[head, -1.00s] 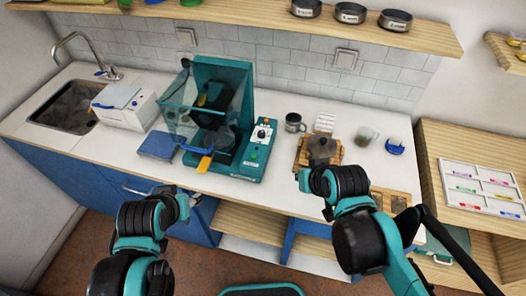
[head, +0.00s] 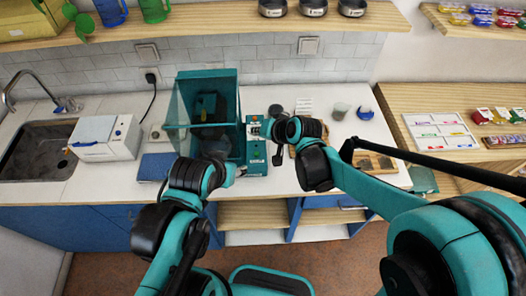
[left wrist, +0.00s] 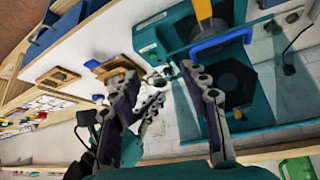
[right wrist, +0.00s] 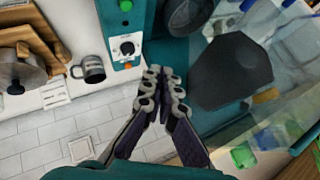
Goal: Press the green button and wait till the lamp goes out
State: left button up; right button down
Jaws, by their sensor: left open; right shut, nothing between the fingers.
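The teal machine (head: 240,90) with a clear hood stands on the counter. Its control panel is at its right side. In the right wrist view the green button (right wrist: 126,5) is at the top edge, beyond a black knob (right wrist: 127,48). A small orange lamp (right wrist: 128,66) is below the knob; I cannot tell whether it is lit. My right gripper (right wrist: 166,75) is shut and empty, beside the panel and apart from the button. My left gripper (left wrist: 165,80) is open and empty, in front of the machine.
A dark mug (right wrist: 92,70) and a pot (right wrist: 20,72) on a wooden board stand close to the panel. A white box (head: 108,135) and a sink (head: 40,150) are to the left. The machine's blue handle (left wrist: 222,40) is near my left gripper.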

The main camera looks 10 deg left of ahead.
aim_at(258, 155)
jog(key=shift+d, duration=0.1)
notch_tip(258, 155, down, 9)
jog(key=b, duration=0.7)
dwell(1.5)
jog(key=shift+f+b, duration=0.3)
jog(key=shift+b, duration=0.15)
